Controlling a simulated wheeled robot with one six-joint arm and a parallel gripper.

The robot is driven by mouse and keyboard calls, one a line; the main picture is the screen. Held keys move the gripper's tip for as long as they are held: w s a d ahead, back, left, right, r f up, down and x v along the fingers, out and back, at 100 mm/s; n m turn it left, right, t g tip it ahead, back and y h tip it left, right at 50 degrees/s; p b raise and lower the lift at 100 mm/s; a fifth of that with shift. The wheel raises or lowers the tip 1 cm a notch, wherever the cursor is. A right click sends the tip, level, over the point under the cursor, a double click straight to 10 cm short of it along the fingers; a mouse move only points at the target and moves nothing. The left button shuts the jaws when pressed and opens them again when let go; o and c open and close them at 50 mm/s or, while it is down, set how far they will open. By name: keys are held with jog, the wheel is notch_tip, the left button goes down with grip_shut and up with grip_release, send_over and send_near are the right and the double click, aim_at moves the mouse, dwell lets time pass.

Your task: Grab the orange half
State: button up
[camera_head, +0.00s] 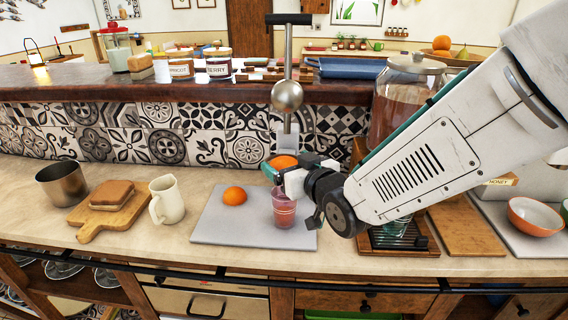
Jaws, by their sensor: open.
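A round orange piece (235,195) rests on the grey board on the counter; I cannot tell whether it is a half lying cut side down. Another orange piece (283,161) shows its bright surface just behind and above my gripper, below the stem of a metal press (287,96). My gripper (282,176) is open, in front of the press and right of the orange on the board. Its fingers are small and partly overlap the press area, so contact with the upper orange piece is unclear. A glass with pink contents (284,209) stands just below my gripper.
The grey board (215,228) has bare room at its left front. A cream jug (167,200), a wooden board (105,222) with bread and a metal pot (62,184) stand left. A large drink jar (402,100) stands behind my arm. An orange bowl (535,216) is far right.

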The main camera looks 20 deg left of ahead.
jog(key=c, duration=1.1)
jog(key=shift+r, duration=0.15)
